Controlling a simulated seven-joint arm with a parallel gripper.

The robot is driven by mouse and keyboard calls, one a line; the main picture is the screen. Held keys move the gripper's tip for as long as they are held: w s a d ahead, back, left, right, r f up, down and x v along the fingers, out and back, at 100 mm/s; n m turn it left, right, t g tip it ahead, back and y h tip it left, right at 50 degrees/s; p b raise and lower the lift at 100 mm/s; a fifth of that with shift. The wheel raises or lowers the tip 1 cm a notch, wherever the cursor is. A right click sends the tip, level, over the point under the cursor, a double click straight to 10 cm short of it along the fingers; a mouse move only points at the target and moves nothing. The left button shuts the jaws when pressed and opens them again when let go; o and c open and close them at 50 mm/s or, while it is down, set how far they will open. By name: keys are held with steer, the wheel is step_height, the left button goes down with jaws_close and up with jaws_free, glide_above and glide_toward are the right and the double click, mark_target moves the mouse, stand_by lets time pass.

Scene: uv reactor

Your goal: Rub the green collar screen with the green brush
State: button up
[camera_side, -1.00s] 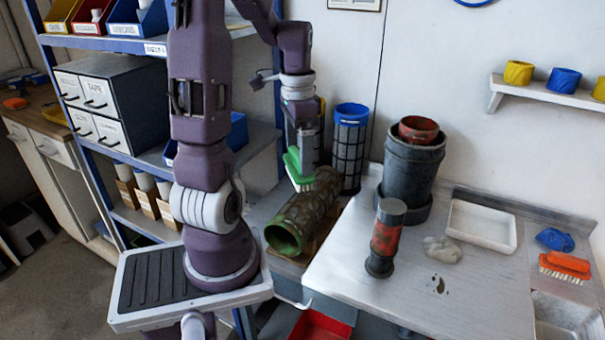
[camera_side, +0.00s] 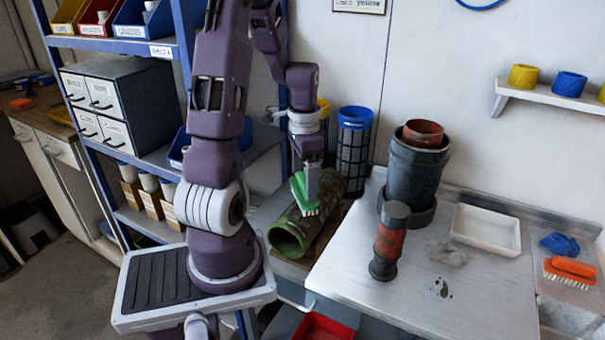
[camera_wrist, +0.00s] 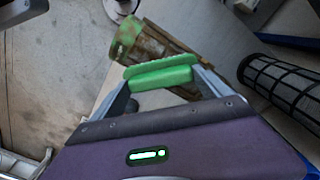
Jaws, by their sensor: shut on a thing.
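The green collar screen (camera_side: 288,238) lies on its side, its open green-rimmed end toward the side camera. Its body is brown and green, with dirty-looking patches. In the wrist view its green collar (camera_wrist: 127,40) and brown mesh body show beyond the brush. My gripper (camera_side: 312,184) is shut on the green brush (camera_side: 302,194), bristles down. In the side view the brush overlaps the upper side of the screen; whether the bristles touch it I cannot tell. In the wrist view the brush (camera_wrist: 160,76) sits between my fingertips.
A blue-collared screen (camera_side: 354,150) stands upright behind, with a yellow-collared one (camera_side: 323,106) beside it. A black bucket (camera_side: 414,180), a red-and-dark cylinder (camera_side: 390,240), a white tray (camera_side: 486,230) and an orange brush (camera_side: 570,269) stand on the metal bench to the right.

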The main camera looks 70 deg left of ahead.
steer(key=shift+w+a+f, duration=0.35)
steer(key=shift+w+a, duration=0.8)
steer(key=shift+w+a+f, duration=0.1)
steer(key=shift+w+a, duration=0.15)
steer(key=shift+c, duration=0.7)
steer(key=shift+w+a, duration=1.85)
steer(key=shift+a, duration=0.05)
steer(key=shift+s+d, duration=3.55)
steer(key=shift+d, duration=0.05)
steer(key=shift+w+a, duration=0.45)
steer(key=shift+w+a+f, duration=0.1)
steer(key=shift+w+a, duration=0.4)
steer(key=shift+w, duration=0.05)
steer(key=shift+w+a, duration=2.4)
steer(key=shift+a, duration=0.05)
steer(key=shift+s+d, duration=3.5)
steer(key=shift+w+a, duration=3.55)
steer(key=shift+a, duration=0.05)
steer(key=shift+s+d, duration=3.4)
steer(key=shift+d, duration=0.05)
steer(key=shift+s+d, duration=0.1)
steer(key=shift+r, duration=4.25)
